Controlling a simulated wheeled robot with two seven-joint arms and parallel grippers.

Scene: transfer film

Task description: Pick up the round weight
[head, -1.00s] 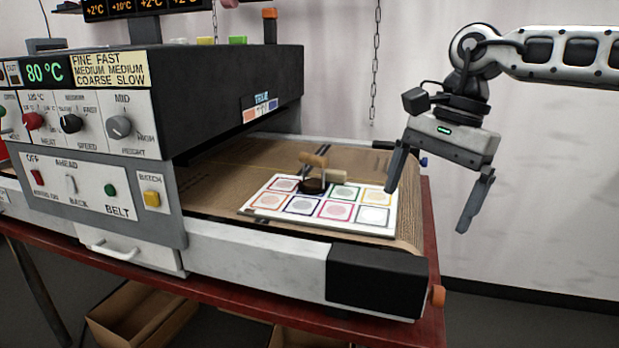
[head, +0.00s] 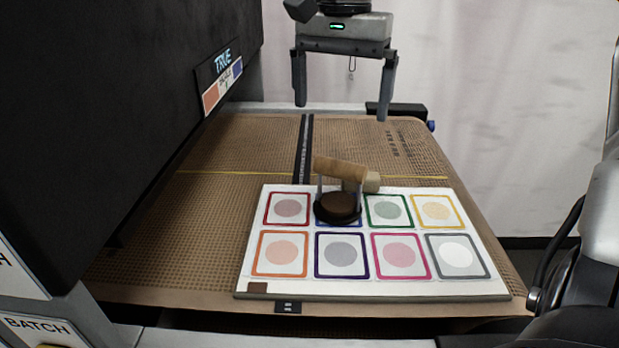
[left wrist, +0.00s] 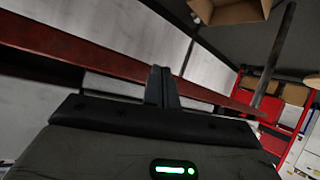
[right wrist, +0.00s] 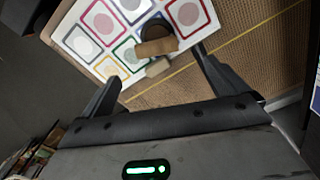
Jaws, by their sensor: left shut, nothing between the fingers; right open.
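The round weight (head: 338,206) is a dark disc with a wooden handle on metal posts. It stands on the white card (head: 270,288) with coloured frames, over a blue-framed square in the far row. In the right wrist view the weight (right wrist: 156,40) shows between and beyond the open fingers. My right gripper (head: 343,105) is open and empty, above and behind the weight, apart from it. My left gripper (left wrist: 161,88) is shut and empty, low beside a red beam, and out of the head view.
The card lies on a brown mesh belt (head: 230,160). A small pale block (head: 371,183) sits by the handle. The black machine housing (head: 120,110) rises at the left. A white wall stands behind.

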